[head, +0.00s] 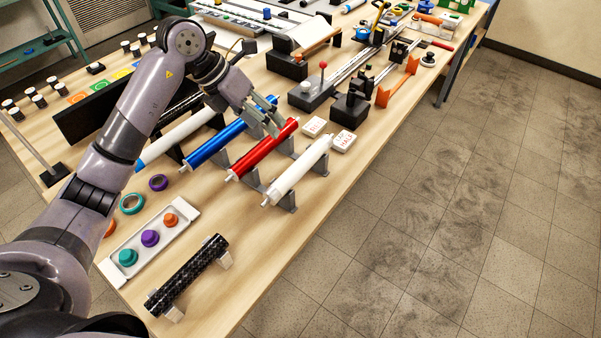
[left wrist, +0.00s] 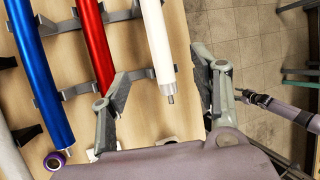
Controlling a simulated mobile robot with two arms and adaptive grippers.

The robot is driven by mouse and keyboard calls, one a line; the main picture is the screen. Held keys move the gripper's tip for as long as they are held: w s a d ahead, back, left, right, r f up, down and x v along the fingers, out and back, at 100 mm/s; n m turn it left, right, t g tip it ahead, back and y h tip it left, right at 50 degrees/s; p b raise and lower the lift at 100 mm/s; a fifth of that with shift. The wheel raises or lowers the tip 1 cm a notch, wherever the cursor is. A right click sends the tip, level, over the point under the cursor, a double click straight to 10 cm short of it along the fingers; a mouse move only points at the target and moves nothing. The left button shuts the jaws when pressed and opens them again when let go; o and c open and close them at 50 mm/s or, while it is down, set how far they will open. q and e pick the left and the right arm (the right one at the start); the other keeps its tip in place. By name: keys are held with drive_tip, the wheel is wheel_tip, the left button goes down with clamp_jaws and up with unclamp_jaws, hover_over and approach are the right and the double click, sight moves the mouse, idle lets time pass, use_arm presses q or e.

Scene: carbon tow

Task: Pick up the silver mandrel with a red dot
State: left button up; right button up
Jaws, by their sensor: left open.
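A white or pale silver roller (head: 298,170) lies on grey stands at the front of a row. It also shows in the left wrist view (left wrist: 157,40), with a metal pin at its near end. Another pale roller (head: 182,133) lies at the far left of the row, partly behind my arm. I see no red dot on either. A red roller (head: 262,150) and a blue roller (head: 218,145) lie between them. My left gripper (head: 270,122) is open and empty, above the row; in its wrist view the fingers (left wrist: 160,68) stand on both sides of the front pale roller, apart from it.
A tray with coloured knobs (head: 150,238) and a black carbon tube (head: 187,275) lie nearer on the table. Two small white label blocks (head: 343,140) sit beyond the front roller. Tools and fixtures crowd the far table. What looks like my right arm (left wrist: 285,108) shows in the wrist view.

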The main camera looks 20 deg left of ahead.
use_arm(q)
drive_tip(key=f, duration=0.1)
drive_tip(key=p, duration=0.3)
approach(297, 162)
drive_tip(key=x, duration=0.5)
drive_tip(key=shift+d, duration=0.25)
drive_tip(key=shift+d+f+p, duration=0.15)
drive_tip(key=shift+f+p, duration=0.15)
drive_tip(key=shift+p, duration=0.05)
drive_tip(key=p+x, duration=0.2)
drive_tip(key=x, duration=0.2)
drive_tip(key=shift+w+f, duration=0.15)
drive_tip(key=shift+w, duration=0.05)
drive_tip(key=shift+w+d+f, duration=0.1)
drive_tip(key=shift+f, duration=0.25)
use_arm(e)
drive_tip(key=w+r, duration=0.2)
drive_tip(key=r, duration=0.3)
drive_tip(key=shift+w+a, duration=0.3)
drive_tip(key=shift+w, duration=0.1)
use_arm(q)
drive_tip(key=shift+c, duration=0.2)
